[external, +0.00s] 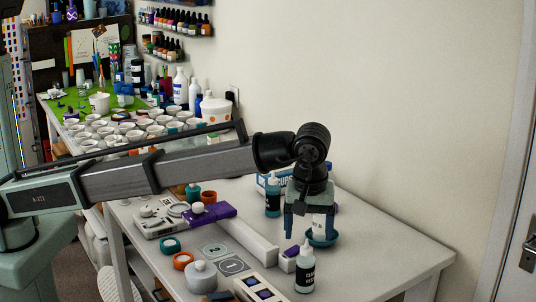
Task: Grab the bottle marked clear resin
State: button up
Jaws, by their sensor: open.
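My gripper (309,226) points down over the right part of the white table, its two fingers apart. A small white container (319,222) shows between or behind the fingers, standing at a teal dish (322,239); I cannot tell whether the fingers touch it. A bottle with a white nozzle and a dark label (305,270) stands upright near the front edge, in front of and below my gripper. Another bottle with a dark label (272,198) stands behind, left of my gripper. The label words are too small to read surely, so I cannot tell which says clear resin.
A blue box (266,181) stands behind the gripper. The table's right end (400,256) is clear.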

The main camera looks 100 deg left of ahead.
aim_at(306, 257)
jog(key=f, duration=0.3)
jog(key=shift+a+f, duration=0.3)
jog(key=shift+f, duration=0.1)
jog(key=shift+s+a+f, duration=0.1)
jog(key=shift+a+f, duration=0.05)
jog(key=shift+f, duration=0.7)
jog(key=shift+s+a+f, duration=0.1)
jog(key=shift+a+f, duration=0.05)
jog(key=shift+f, duration=0.65)
jog(key=shift+s+a+f, duration=0.1)
jog(key=shift+a+f, duration=0.05)
jog(key=shift+f, duration=0.7)
jog(key=shift+c, duration=0.2)
jog(key=c, duration=1.2)
jog(key=shift+w+r, duration=0.1)
jog(key=shift+r, duration=0.05)
